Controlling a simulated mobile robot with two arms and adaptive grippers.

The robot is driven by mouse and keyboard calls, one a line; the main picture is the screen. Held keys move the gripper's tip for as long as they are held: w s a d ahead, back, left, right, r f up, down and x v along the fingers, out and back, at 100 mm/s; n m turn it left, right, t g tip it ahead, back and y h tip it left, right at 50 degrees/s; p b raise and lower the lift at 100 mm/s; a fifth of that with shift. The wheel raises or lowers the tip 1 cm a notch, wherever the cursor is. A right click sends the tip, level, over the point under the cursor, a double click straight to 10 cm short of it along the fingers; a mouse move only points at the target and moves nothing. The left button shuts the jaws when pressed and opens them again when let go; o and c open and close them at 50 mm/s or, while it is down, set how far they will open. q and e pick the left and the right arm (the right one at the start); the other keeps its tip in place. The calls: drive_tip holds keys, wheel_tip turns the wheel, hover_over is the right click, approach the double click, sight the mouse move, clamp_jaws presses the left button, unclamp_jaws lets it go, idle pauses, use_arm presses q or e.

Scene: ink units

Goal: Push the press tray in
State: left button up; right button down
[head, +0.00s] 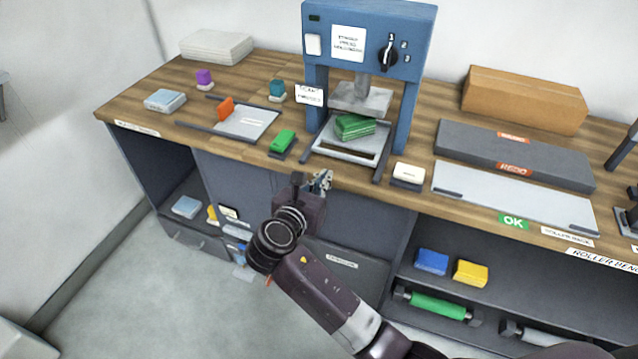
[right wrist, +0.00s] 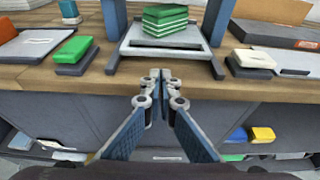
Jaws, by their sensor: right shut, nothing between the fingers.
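The blue press (head: 368,40) stands at the back of the wooden bench. Its light grey press tray (head: 325,141) sticks out toward the bench's front edge, between two dark rails. A green striped stack (head: 354,127) lies on the tray, near the press's grey upper plate (head: 361,98). My right gripper (head: 323,181) is shut and empty at the bench's front edge, in front of the tray and apart from it. In the right wrist view the closed fingertips (right wrist: 160,75) point at the tray's front edge (right wrist: 160,45). My left gripper is not in view.
A green-topped pad (head: 283,141) sits left of the tray and a white-topped pad (head: 408,174) right of it. A board with an orange block (head: 225,108) lies farther left. Grey slabs (head: 513,155) and a cardboard box (head: 524,98) are at the right. Shelves (head: 440,286) lie below.

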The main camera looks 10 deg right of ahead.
approach(345, 146)
drive_tip(key=shift+w+d+f, duration=0.4)
drive_tip(key=shift+w+f, duration=0.4)
drive_tip(key=shift+f, duration=0.1)
drive_tip(key=shift+w+d+p, duration=0.4)
drive_tip(key=shift+w+d, duration=0.1)
drive_tip(key=shift+w, duration=0.25)
drive_tip(key=shift+w+d+p, duration=0.4)
drive_tip(key=shift+w+d, duration=0.1)
drive_tip(key=shift+w, duration=0.25)
drive_tip(key=shift+s+r, duration=0.1)
drive_tip(key=shift+r, duration=0.05)
